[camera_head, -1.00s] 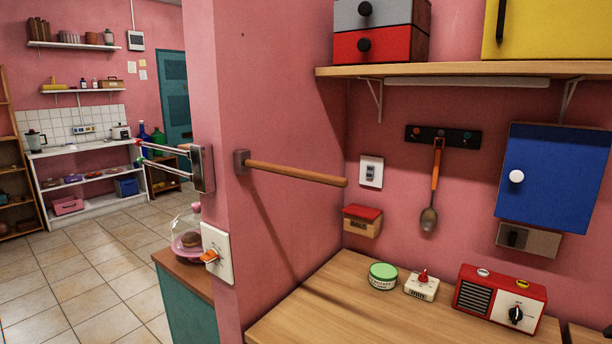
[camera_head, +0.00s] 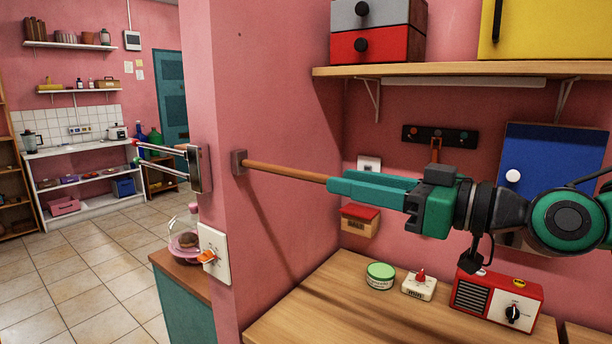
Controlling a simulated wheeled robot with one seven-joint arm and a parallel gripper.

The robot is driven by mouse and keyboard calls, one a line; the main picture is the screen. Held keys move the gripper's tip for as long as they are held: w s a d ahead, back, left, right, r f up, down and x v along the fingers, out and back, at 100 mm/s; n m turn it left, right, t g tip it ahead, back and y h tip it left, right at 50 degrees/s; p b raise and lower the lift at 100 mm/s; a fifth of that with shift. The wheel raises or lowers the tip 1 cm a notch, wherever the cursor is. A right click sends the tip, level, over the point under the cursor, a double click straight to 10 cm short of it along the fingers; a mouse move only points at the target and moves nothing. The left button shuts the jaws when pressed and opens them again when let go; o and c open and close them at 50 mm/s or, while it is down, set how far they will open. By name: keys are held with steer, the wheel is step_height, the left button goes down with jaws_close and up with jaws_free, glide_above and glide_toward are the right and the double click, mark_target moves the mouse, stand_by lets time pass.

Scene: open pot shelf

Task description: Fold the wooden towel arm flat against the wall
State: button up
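The wooden towel arm (camera_head: 285,172) is a thin brown rod on a dark grey wall bracket (camera_head: 239,162) on the pink wall. It sticks out level to the right, away from that wall. My gripper (camera_head: 338,185) has come in from the right, its teal fingers pointing left at the rod's free end. The fingers overlap and hide the rod's tip. I cannot tell whether they are around it, closed on it or only in front of it.
A shelf (camera_head: 450,70) with drawer boxes is above my gripper. Below are a wooden counter (camera_head: 320,290), a green-lidded tin (camera_head: 380,276), a timer (camera_head: 419,285) and a red radio (camera_head: 497,298). A blue cabinet (camera_head: 550,142) is partly behind my arm. A two-pronged metal rack (camera_head: 200,168) is left of the bracket.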

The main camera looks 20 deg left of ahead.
mark_target(304, 171)
steer(key=x, duration=1)
steer(key=shift+f, duration=0.15)
steer(key=shift+d, duration=0.1)
jaws_close()
